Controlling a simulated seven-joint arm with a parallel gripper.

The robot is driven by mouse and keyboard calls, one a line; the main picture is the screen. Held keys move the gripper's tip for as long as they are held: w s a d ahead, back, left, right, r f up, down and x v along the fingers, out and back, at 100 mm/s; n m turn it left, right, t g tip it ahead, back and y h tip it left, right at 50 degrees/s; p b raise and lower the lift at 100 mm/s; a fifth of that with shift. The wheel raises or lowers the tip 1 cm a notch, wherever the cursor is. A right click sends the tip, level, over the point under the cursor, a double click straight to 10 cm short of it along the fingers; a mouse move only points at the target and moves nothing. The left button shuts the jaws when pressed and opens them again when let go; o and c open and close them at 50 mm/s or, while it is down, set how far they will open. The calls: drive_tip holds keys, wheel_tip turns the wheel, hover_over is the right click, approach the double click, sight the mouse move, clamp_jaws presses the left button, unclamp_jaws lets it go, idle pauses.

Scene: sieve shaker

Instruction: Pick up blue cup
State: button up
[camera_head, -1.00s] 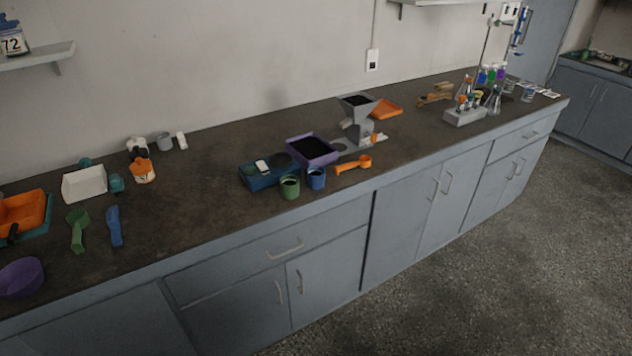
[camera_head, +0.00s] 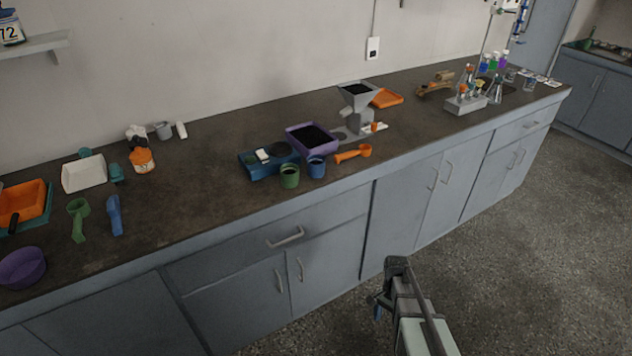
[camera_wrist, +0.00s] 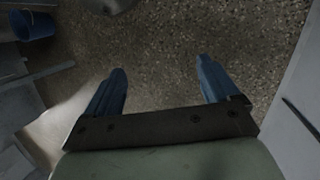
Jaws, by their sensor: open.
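The blue cup (camera_head: 316,168) stands upright near the front edge of the counter, just right of a green cup (camera_head: 289,177). Dark contents show inside the green cup. My gripper (camera_head: 378,299) is at the lower right in the head view, in front of the cabinets and below the counter top, well away from the blue cup. In the wrist view my gripper (camera_wrist: 160,88) shows two blue fingers spread apart with only speckled floor between them. The blue cup does not show in the wrist view.
A blue shaker base (camera_head: 266,163) and a purple tray (camera_head: 313,139) of dark material stand behind the cups. An orange scoop (camera_head: 352,153) lies to the right, with a grey hopper (camera_head: 357,105) behind. The cabinet handle (camera_head: 286,237) juts out. In the wrist view, a blue bin (camera_wrist: 34,25) is upper left.

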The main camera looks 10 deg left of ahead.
drive_tip(key=w+a+r+m+t, duration=0.1)
drive_tip(key=w+a+r+m, duration=0.15)
drive_tip(key=w+r, duration=0.3)
drive_tip(key=w+a+r+m, duration=0.1)
drive_tip(key=w+a+r, duration=0.3)
drive_tip(key=w+r, duration=0.15)
drive_tip(key=m+t, duration=0.3)
approach(316, 166)
wheel_tip(316, 166, up, 2)
drive_tip(key=w, duration=0.2)
drive_tip(key=shift+y, duration=0.4)
wheel_tip(316, 166, down, 14)
drive_tip(key=shift+w+r, duration=0.15)
drive_tip(key=shift+w, duration=0.05)
drive_tip(key=shift+c, duration=0.2)
drive_tip(key=c, duration=1)
